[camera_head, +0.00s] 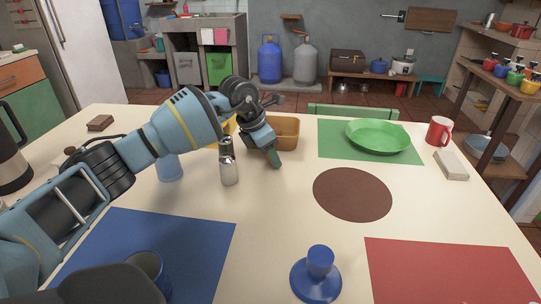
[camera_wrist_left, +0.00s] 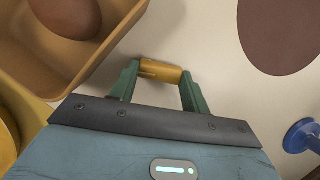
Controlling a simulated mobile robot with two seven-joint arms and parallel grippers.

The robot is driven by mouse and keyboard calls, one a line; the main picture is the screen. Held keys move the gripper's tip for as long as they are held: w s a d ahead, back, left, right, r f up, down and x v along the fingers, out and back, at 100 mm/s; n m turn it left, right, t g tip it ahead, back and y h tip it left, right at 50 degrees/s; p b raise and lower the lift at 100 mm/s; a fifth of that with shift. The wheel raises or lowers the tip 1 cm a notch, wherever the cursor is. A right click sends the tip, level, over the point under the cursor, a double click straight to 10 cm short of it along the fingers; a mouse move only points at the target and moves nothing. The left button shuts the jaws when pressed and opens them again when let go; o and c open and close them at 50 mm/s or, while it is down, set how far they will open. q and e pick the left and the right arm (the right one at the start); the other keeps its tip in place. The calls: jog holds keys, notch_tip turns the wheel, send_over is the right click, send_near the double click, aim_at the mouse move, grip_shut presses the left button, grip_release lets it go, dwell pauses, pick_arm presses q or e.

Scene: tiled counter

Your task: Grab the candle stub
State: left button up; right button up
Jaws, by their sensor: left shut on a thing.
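The candle stub (camera_wrist_left: 161,71) is a short yellow cylinder, seen in the left wrist view. It lies crosswise between the green fingers of my left gripper (camera_wrist_left: 160,84), which is shut on it. In the head view my left gripper (camera_head: 274,158) points down at the cream table just in front of the tan container; the stub is hidden there. I cannot tell whether the stub touches the table. My right gripper is not in view.
The tan container (camera_head: 285,132) is close to my left gripper and holds a brown rounded thing (camera_wrist_left: 73,12). A silver shaker (camera_head: 229,168) stands left of the gripper. A blue stemmed holder (camera_head: 317,278) stands in front. The brown round mat (camera_head: 352,194) is bare.

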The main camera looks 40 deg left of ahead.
pick_arm(q)
jog(key=shift+r, duration=0.55)
notch_tip(320, 180, up, 2)
jog(key=shift+r+p, duration=0.15)
jog(key=shift+p, duration=0.2)
jog(key=s+d, duration=0.1)
jog(key=s, duration=0.3)
jog(key=s+d, duration=0.1)
jog(key=s, duration=0.4)
jog(key=s+d+r, duration=0.1)
jog(key=s+d, duration=0.1)
jog(key=s, duration=0.2)
jog(key=shift+s+p, duration=0.3)
jog(key=shift+p, duration=0.05)
jog(key=shift+s+d, duration=0.35)
jog(key=shift+s, duration=0.5)
